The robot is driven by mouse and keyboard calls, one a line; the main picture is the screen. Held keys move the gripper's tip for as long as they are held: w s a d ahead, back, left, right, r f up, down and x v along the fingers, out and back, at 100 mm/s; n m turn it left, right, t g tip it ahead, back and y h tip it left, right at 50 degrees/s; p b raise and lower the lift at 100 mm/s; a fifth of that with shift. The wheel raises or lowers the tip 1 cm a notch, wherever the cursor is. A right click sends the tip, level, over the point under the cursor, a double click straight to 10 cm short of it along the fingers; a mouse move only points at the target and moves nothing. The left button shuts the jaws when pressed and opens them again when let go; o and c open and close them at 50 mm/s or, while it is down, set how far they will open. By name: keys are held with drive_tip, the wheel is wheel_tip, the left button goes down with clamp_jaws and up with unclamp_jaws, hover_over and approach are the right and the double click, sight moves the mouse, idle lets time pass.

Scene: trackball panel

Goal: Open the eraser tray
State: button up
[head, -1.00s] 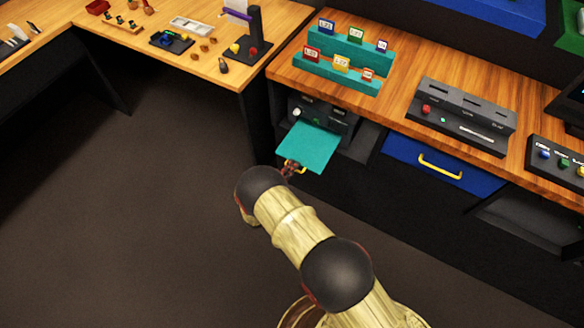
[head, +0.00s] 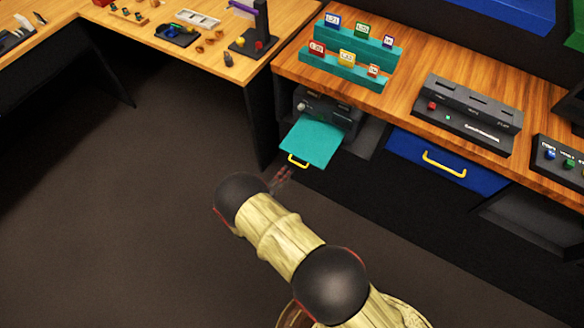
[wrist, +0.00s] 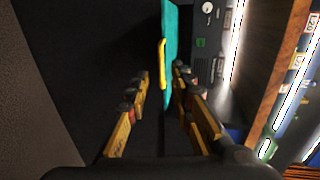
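The eraser tray appears to be the teal tray (head: 312,140) that sticks out from a dark unit (head: 326,108) under the wooden counter. A yellow handle (head: 298,161) is on its front edge. In the wrist view the tray (wrist: 170,35) is seen nearly edge-on, with its yellow handle (wrist: 163,64) ahead of the fingers. My gripper (head: 282,176) is below and in front of the handle in the head view, apart from it.
A blue drawer (head: 420,155) with a yellow handle (head: 444,165) is to the right under the counter. A teal stepped rack (head: 349,58) with labelled blocks and a dark slotted panel (head: 460,112) stand on the counter. The floor (head: 130,220) at left is clear.

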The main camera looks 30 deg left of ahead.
drive_tip(key=v, duration=0.4)
drive_tip(key=shift+d, duration=0.1)
idle(0.5)
